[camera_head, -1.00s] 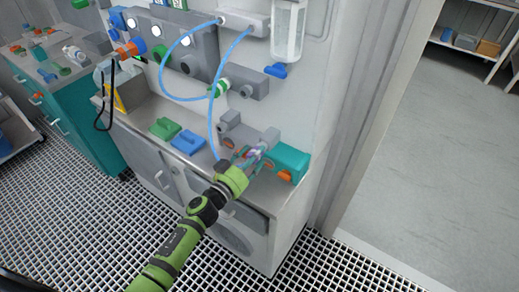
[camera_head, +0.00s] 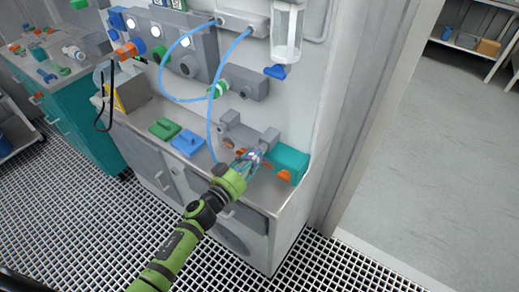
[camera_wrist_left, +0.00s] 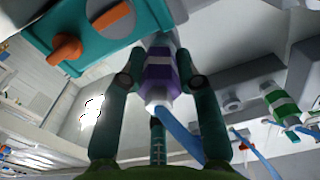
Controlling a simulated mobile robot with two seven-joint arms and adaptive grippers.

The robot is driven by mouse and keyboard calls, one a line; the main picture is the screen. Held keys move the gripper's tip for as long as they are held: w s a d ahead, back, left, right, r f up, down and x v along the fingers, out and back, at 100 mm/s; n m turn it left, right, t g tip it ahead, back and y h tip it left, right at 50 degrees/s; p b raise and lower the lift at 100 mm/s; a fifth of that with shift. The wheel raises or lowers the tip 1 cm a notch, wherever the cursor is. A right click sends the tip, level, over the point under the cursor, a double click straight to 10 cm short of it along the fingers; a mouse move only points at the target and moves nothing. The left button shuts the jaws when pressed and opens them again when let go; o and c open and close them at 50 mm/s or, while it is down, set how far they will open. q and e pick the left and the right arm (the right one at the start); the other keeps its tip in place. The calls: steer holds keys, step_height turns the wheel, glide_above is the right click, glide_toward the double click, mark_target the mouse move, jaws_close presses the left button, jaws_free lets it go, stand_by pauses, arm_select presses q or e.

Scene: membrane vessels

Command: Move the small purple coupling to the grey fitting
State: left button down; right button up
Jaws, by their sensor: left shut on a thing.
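My left gripper (camera_head: 254,156) is shut on the small purple coupling (camera_wrist_left: 160,72), whose purple and white body sits between its two fingers in the left wrist view. A blue tube (camera_wrist_left: 180,130) runs from the near end of the coupling. In the head view the coupling is mostly hidden by the fingers. A grey fitting (camera_head: 238,131) with raised blocks is on the bench wall just behind the gripper. A grey block (camera_wrist_left: 233,84) shows right of the coupling in the wrist view. I cannot tell whether coupling and fitting touch. My right gripper is not in view.
A teal block (camera_head: 291,162) with orange knobs stands right beside the gripper. Green (camera_head: 164,128) and blue (camera_head: 188,144) pieces lie on the bench to the left. Blue tubing (camera_head: 211,110) hangs above. A clear canister (camera_head: 288,35) is on the wall.

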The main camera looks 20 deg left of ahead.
arm_select(q)
steer(key=shift+s+a+r, duration=0.2)
steer(key=shift+s, duration=0.35)
steer(key=shift+p+v, duration=0.65)
steer(key=shift+v, duration=1.35)
steer(key=s+r+n+t+y, duration=0.1)
steer(key=s+r+n+y, duration=0.3)
steer(key=s+r, duration=0.8)
step_height(320, 180, up, 2)
steer(key=shift+s+a+r+y, duration=0.1)
steer(key=shift+s+a+y, duration=0.15)
steer(key=shift+y, duration=0.85)
